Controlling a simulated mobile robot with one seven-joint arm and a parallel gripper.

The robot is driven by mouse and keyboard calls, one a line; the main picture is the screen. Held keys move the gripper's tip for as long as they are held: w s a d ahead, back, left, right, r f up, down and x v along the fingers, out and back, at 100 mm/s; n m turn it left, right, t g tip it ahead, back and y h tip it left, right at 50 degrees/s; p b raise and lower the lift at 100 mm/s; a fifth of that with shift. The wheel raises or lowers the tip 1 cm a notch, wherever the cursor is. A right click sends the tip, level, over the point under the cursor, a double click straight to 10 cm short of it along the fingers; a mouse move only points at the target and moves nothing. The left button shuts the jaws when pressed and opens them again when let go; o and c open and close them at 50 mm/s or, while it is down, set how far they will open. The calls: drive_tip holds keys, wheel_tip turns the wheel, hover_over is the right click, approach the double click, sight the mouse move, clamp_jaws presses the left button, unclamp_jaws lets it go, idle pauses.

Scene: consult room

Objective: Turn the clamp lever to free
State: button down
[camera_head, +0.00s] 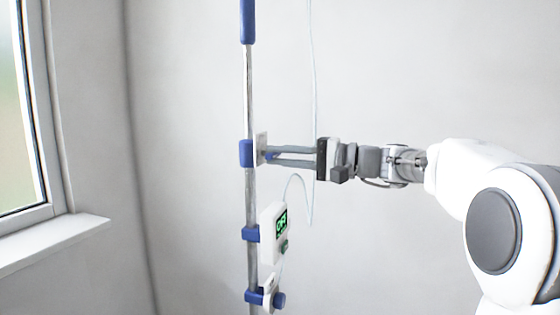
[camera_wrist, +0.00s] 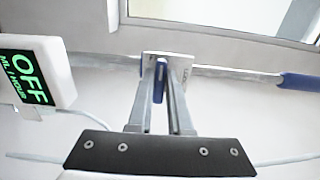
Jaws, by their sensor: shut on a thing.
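The clamp is a blue block (camera_head: 246,153) around a vertical metal pole, with a white plate (camera_head: 261,143) on its right side. A small blue lever (camera_wrist: 159,82) stands out from the plate, between my fingers in the wrist view. In the head view only a bit of the lever (camera_head: 271,156) shows. My gripper (camera_head: 268,156) reaches in level from the right, its long grey fingers at the plate. In the wrist view my gripper (camera_wrist: 161,72) is shut on the lever. The plate's markings are too small to read.
A white pump (camera_head: 267,245) with a green "OFF" display hangs lower on the pole (camera_head: 249,100). A blue knob (camera_head: 279,299) sits below it. A thin clear tube (camera_head: 312,80) hangs behind my gripper. A window sill (camera_head: 50,240) is at left.

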idle(0.3)
drive_tip(key=c, duration=0.8)
unclamp_jaws()
drive_tip(key=shift+c, duration=0.2)
drive_tip(key=p+v, duration=0.3)
drive_tip(key=v, duration=1.4)
drive_tip(key=shift+d, duration=0.25)
drive_tip(key=shift+s+a, duration=0.1)
drive_tip(key=shift+s, duration=0.05)
